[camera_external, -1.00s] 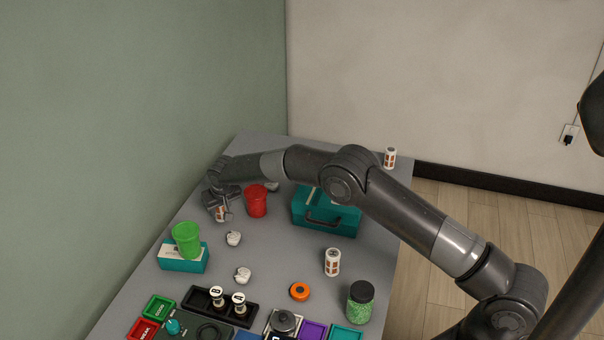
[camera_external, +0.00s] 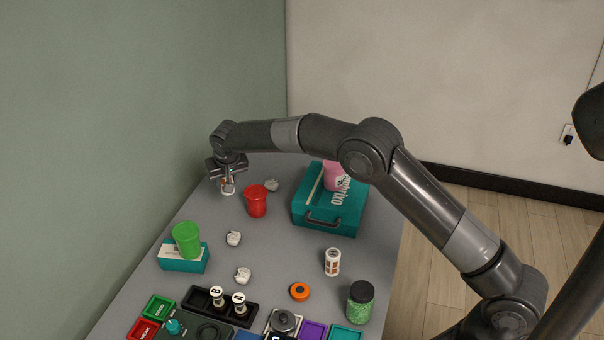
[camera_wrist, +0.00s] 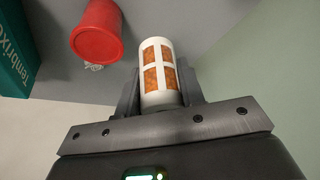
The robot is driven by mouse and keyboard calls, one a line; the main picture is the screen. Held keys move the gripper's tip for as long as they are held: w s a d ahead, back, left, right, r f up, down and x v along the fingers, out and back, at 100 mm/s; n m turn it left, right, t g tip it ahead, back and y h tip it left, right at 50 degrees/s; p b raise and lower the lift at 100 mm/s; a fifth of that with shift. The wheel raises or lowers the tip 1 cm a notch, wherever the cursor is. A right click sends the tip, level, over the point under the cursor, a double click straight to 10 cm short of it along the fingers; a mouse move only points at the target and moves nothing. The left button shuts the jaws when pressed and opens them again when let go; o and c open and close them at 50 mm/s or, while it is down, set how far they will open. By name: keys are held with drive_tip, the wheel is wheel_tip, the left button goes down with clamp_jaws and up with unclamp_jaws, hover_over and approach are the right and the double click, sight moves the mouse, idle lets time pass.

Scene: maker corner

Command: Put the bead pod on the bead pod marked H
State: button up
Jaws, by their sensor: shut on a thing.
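My gripper (camera_external: 228,184) is shut on a bead pod (camera_external: 228,188), a white cylinder with orange windows, near the far left of the table. In the wrist view the same pod (camera_wrist: 160,72) stands between the two fingers. Another white pod with orange windows (camera_external: 332,262) stands upright on the table at centre right. Two pods with round, lettered black-and-white tops, one on the left (camera_external: 217,296) and one on the right (camera_external: 239,302), stand in a black tray (camera_external: 195,301) at the front. I cannot read for sure which top bears an H.
A red cup (camera_external: 256,201) stands close to my gripper. A teal case (camera_external: 325,214) with a pink cup (camera_external: 333,176) on it is to the right. A green cup (camera_external: 187,238) sits on a teal box (camera_external: 182,263). A green jar (camera_external: 360,302) and orange ring (camera_external: 300,292) stand at front right.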

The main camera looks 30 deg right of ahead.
drive_tip(key=s+d+r+m+g+h, duration=0.25)
drive_tip(key=s+d+m, duration=0.65)
drive_tip(key=s+d, duration=0.65)
drive_tip(key=s+d+r+m+g+h, duration=0.2)
drive_tip(key=s+d+r+m, duration=0.2)
drive_tip(key=s+d+m, duration=0.8)
drive_tip(key=n, duration=0.4)
hover_over(333, 253)
wheel_tip(333, 253, down, 6)
drive_tip(key=shift+f, duration=2.2)
drive_tip(key=o, duration=0.6)
drive_tip(key=shift+f, duration=0.15)
drive_tip(key=shift+c, duration=0.2)
drive_tip(key=o, duration=0.4)
drive_tip(key=shift+o, duration=0.2)
